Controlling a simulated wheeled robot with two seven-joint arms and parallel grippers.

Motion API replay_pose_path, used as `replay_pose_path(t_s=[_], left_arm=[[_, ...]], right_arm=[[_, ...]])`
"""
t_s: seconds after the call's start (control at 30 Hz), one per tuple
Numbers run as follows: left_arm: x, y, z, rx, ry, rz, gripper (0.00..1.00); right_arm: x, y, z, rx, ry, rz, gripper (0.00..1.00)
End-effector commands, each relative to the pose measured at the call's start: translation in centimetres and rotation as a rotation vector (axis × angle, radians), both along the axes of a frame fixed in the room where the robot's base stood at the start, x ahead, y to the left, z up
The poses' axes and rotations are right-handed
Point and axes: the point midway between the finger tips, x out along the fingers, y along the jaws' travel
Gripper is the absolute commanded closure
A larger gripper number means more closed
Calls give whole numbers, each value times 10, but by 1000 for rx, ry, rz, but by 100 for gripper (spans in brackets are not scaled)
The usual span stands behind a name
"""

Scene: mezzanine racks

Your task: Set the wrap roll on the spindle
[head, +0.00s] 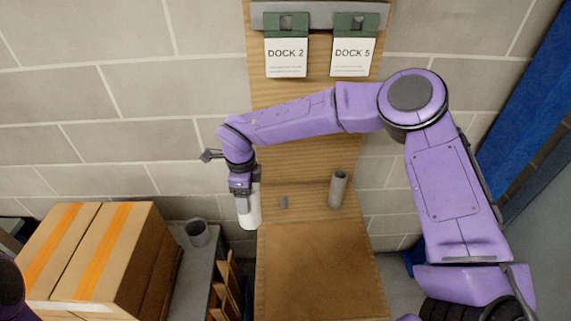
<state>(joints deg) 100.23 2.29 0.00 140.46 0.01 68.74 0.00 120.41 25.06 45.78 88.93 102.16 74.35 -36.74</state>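The white wrap roll (249,210) hangs below my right gripper (244,192), roughly upright, to the left of the wooden board. My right gripper appears shut on its upper end; the fingers are partly hidden. A short grey peg (283,202) stands to the right of the roll, apart from it. A taller grey cylinder (339,189) stands farther right, slightly tilted in the picture. I cannot tell for sure which of the two is the spindle. My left gripper is not in view.
Cardboard boxes with orange tape (115,246) stand at the lower left. A grey cup (197,232) stands on a grey surface beside them. A brown panel (318,275) lies in front of the pegs, clear. DOCK 2 (286,55) and DOCK 5 (353,53) cards hang above.

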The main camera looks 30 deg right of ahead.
Motion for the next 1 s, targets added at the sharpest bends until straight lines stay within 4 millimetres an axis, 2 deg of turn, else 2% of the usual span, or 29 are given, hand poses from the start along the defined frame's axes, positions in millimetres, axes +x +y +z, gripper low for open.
replay_pose_path(t_s=[0.1, 0.5, 0.7, 0.83, 1.0], left_arm=[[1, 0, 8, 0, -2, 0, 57], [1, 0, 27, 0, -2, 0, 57], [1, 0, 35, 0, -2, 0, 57], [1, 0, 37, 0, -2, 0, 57], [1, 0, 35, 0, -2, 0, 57]], right_arm=[[14, -22, -1, 1, 13, -438, 52], [45, -97, -10, -1, 41, -1968, 52], [54, -132, -15, 6, 40, -2636, 52], [56, -146, -17, 11, 34, -2893, 52], [57, -151, -22, 13, 32, -2993, 52]])
